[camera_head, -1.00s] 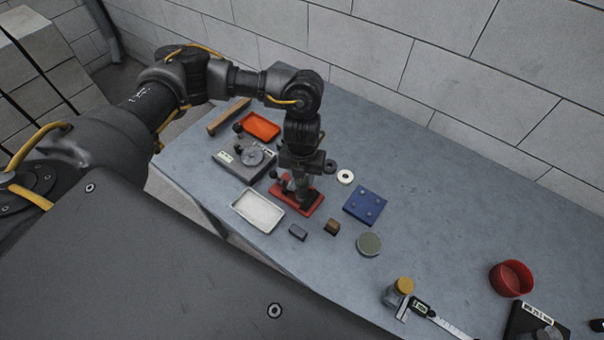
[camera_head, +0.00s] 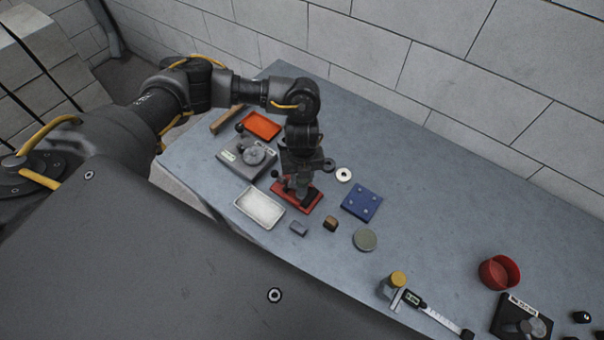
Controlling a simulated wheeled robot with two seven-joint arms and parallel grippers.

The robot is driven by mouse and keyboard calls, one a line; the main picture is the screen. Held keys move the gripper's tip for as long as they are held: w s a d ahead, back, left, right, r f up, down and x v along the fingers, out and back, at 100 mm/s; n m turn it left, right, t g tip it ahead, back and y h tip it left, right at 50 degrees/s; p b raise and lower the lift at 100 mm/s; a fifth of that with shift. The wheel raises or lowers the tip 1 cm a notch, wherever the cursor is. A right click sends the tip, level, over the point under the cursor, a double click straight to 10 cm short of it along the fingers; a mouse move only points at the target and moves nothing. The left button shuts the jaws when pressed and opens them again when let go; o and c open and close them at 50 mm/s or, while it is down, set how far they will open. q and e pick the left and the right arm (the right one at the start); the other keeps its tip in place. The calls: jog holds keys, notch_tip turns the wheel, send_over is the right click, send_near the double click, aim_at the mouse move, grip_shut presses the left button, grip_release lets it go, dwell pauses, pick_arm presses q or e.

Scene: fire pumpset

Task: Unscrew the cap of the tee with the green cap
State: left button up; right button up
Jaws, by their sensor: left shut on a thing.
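My left gripper (camera_head: 298,187) points down over a red base (camera_head: 309,203) on the bench. It is shut on a fitting that stands on this base. The jaws and wrist hide most of the fitting, and I see no green cap on it. I cannot tell whether the held part is the cap or the tee. A flat grey-green disc (camera_head: 365,240) lies on the bench to the right of the red base. My right gripper is not in view.
Around the red base are a white tray (camera_head: 239,208), an orange tray (camera_head: 261,125), a grey fixture (camera_head: 230,157) and a blue plate (camera_head: 361,203). A yellow-capped jar (camera_head: 398,279), calipers (camera_head: 441,319) and a red bowl (camera_head: 487,272) are further right. The back right is clear.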

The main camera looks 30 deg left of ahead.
pick_arm(q)
jog(key=n+p, duration=0.2)
jog(key=p, duration=0.1)
jog(key=shift+r, duration=0.25)
jog(key=shift+f+n+p, duration=0.15)
jog(key=shift+n+p, duration=0.75)
jog(key=shift+n, duration=0.3)
jog(key=shift+f, duration=0.1)
jog(key=n, duration=0.4)
jog(key=shift+n, duration=0.4)
jog(key=o, duration=0.9)
jog(key=shift+o, duration=0.2)
